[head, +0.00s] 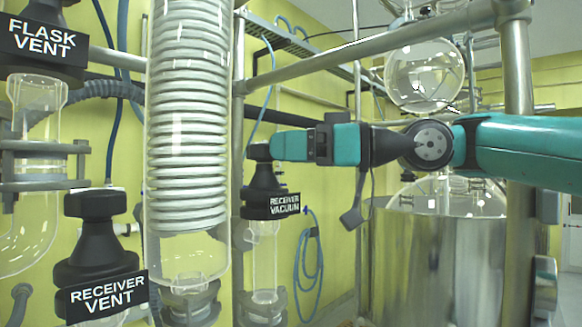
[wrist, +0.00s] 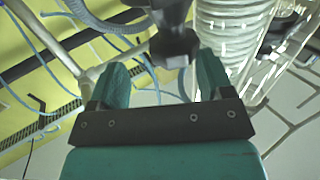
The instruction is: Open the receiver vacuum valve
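The receiver vacuum valve (head: 266,190) is a black stepped fitting with a "RECEIVER VACUUM" label, upright on a clear glass tube. Its narrow top is partly hidden behind my gripper's tip. My gripper (head: 262,151) reaches in from the right, level with the valve's top. In the wrist view, my gripper (wrist: 160,80) has its two teal fingers wide apart. A black knob-like part (wrist: 175,45), likely the valve, shows between and beyond them, nearer the right finger with a gap on the left. I cannot tell whether a finger touches it.
The glass coil condenser (head: 188,120) stands just left of the valve. The receiver vent valve (head: 98,260) and flask vent valve (head: 42,45) are farther left. A metal rail (head: 360,48) runs above my arm. A steel vessel (head: 435,260) and round glass flask (head: 425,75) are at the right.

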